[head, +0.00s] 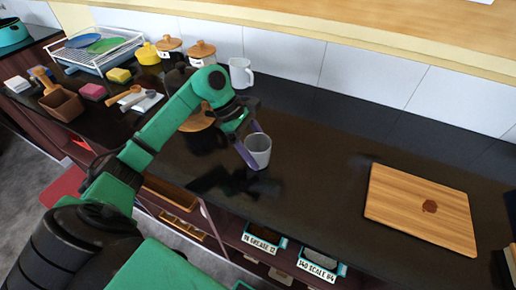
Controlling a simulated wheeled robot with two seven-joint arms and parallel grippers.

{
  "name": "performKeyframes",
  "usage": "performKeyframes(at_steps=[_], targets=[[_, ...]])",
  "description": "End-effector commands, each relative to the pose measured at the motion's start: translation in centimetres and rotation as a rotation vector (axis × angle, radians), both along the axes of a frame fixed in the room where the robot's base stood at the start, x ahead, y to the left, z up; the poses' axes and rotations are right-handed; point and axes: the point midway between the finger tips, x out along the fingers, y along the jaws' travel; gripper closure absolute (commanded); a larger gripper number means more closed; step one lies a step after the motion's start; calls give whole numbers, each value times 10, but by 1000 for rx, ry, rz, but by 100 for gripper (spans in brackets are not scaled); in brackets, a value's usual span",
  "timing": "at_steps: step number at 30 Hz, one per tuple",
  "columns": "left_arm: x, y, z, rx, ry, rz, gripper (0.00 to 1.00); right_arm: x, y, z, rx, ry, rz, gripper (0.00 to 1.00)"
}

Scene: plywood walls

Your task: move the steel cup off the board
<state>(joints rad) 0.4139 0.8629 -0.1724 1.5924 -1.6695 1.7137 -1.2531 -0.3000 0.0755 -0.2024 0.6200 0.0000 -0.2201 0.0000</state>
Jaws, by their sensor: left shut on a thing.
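The steel cup (259,148) is a grey, open-topped cup, upright at the black counter (315,165) in the middle of the head view. My left gripper (254,147) is shut on the cup, with its purple fingers at the cup's side. The wooden board (418,207) lies on the counter to the right, well apart from the cup. I cannot tell whether the cup's base touches the counter. My right gripper is not in view.
Behind my left arm stand a white mug (241,73), lidded jars (201,53) and a yellow pot (147,54). A dish rack (97,50), sponges and a wooden box (62,105) are at the left. The counter between cup and board is clear.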

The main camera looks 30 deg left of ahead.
Motion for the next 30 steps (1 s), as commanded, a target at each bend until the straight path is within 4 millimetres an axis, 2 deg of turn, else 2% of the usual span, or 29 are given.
performKeyframes(at_steps=[6, 7, 8, 9, 18, 20, 23, 30], targets=[[0, 0, -4, 1, 0, 0, 75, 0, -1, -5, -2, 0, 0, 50], [0, 0, -4, 1, 1, 1, 14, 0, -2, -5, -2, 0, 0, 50], [0, 0, -3, 1, 1, 1, 3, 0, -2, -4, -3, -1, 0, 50], [0, 0, -3, 1, 1, 1, 0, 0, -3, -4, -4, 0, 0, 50], [0, 0, 4, -1, 1, 0, 0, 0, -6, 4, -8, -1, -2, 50], [1, 5, 6, 1, -1, 2, 0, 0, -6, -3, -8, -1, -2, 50], [0, 15, 20, 2, -3, 3, 0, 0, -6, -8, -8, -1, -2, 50], [-1, 43, 66, 1, -4, 3, 0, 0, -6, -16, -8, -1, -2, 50]])
